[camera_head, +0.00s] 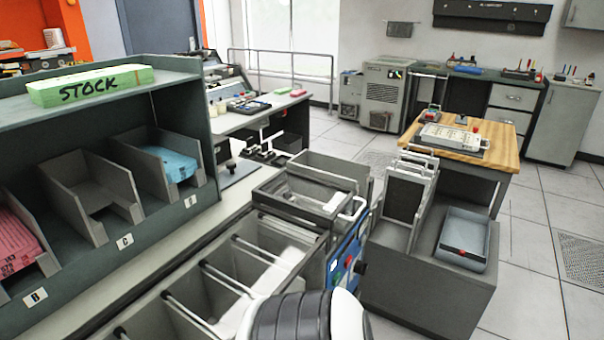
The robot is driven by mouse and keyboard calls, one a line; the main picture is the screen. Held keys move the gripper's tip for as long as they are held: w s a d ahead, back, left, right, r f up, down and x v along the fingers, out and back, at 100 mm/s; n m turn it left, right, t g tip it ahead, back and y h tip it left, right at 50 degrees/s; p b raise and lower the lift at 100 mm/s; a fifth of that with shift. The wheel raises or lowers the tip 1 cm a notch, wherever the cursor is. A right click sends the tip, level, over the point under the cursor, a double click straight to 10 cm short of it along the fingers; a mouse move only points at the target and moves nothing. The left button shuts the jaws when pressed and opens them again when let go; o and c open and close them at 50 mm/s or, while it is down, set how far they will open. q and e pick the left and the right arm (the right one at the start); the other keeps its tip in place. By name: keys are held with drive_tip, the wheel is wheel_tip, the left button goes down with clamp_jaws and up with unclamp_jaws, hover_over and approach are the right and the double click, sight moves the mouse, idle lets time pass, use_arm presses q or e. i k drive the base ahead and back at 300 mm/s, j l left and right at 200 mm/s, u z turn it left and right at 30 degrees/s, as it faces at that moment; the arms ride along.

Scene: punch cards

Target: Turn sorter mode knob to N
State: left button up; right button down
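The sorter (318,235) stands in the middle of the camera_head view, a grey machine with a row of open pockets divided by rods. Its blue control panel (333,265) faces right and is seen at a steep slant. Small red, green and dark controls show on it. I cannot tell for sure which one is the mode knob, nor read its letters or setting. A ribbed grey and white link of my arm at the bottom centre covers the area just below the panel. Neither gripper can be made out in this view.
A shelf (190,75) with lettered bins and a green STOCK pack (90,85) stands at the left. A grey cabinet (425,285) with a blue-grey tray (482,226) stands right of the sorter. A wood-topped table (412,140) is behind it. Floor is clear at the right.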

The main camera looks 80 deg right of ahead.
sight(360, 267)
drive_tip(key=j+z, duration=0.1)
drive_tip(key=z, duration=0.85)
drive_tip(key=k+z, duration=0.1)
drive_tip(key=z, duration=0.4)
drive_tip(key=k+z, duration=0.1)
drive_tip(key=z, duration=0.85)
drive_tip(key=k+z, duration=0.1)
drive_tip(key=z, duration=0.35)
